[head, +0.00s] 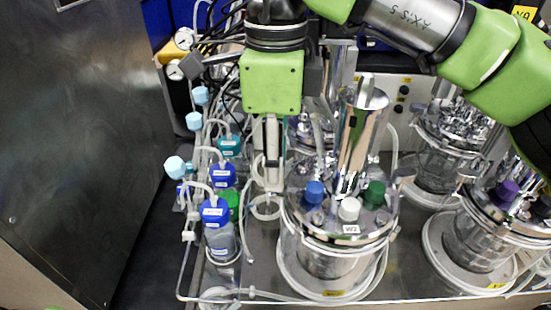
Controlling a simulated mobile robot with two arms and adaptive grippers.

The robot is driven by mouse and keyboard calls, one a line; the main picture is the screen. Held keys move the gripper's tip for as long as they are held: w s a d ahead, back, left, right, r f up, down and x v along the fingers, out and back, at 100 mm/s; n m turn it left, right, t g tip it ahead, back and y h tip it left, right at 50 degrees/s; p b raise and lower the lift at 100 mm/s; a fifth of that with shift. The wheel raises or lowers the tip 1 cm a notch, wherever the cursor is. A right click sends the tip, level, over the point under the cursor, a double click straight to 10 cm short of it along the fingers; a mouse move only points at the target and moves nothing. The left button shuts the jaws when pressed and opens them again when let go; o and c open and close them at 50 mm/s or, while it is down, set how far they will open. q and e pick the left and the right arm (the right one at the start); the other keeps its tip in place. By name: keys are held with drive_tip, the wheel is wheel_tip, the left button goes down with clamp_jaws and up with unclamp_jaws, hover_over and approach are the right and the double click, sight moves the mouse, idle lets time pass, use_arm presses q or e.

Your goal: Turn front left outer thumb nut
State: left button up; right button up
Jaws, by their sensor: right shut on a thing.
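The front left bioreactor vessel (330,248) stands upright in the middle, with a shiny lid and a tall chrome motor (357,140) on it. Blue (314,192), white (349,209) and green (375,194) caps sit on the lid. My right gripper (271,180) comes down from above, with its fingers at the left edge of this lid. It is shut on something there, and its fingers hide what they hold. I cannot make out the outer thumb nut itself. My left gripper is not in view.
Several capped bottles (215,212) with tubing stand left of the vessel. Another vessel (478,240) stands at the right. A metal panel (75,130) closes off the far left. Thin tubes run close around my right gripper.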

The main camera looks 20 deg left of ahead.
drive_tip(key=shift+n, duration=0.6)
drive_tip(key=o, duration=1.1)
wheel_tip(320, 180, up, 12)
